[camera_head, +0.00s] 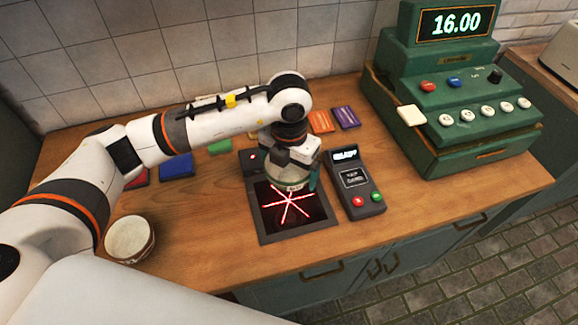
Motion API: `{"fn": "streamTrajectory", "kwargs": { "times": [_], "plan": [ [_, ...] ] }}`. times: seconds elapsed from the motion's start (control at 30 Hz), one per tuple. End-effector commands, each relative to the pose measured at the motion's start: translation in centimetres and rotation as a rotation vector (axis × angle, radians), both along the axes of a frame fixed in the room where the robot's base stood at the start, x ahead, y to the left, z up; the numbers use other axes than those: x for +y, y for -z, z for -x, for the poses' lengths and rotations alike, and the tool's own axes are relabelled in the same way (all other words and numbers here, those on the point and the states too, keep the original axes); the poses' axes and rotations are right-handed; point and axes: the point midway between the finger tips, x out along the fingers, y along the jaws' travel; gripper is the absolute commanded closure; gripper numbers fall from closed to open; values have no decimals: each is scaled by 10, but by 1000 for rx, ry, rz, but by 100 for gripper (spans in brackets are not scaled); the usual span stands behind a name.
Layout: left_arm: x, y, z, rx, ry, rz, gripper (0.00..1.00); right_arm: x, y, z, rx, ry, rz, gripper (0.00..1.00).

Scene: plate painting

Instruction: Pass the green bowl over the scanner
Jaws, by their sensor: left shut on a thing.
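My left gripper (303,170) reaches over the scanner and is shut on the green bowl (292,187). Only a small part of the bowl shows beneath the gripper; the wrist hides most of it. The scanner (266,228) is a dark square plate set in the counter, with bright red crossing beams lit. The bowl is above its rear part; I cannot tell the exact height. My right gripper is not in view.
A cream bowl (130,238) stands at the counter's left front. A card reader (354,182) stands just right of the scanner. A green cash register (455,110) reading 16.00 is at the right. Blue (176,166), orange (320,121) and purple (346,117) cards lie at the back.

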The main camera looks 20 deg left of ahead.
Motion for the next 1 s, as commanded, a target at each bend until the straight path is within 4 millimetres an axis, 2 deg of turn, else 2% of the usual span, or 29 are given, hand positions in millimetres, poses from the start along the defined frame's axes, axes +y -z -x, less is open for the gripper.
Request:
{"fn": "streamTrajectory", "kwargs": {
  "times": [0.5,1.0],
  "plan": [
    [0,-49,-1,-3,0,1,34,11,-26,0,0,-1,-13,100],
    [0,-50,0,-2,0,0,34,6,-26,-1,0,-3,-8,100]
  ]
}}
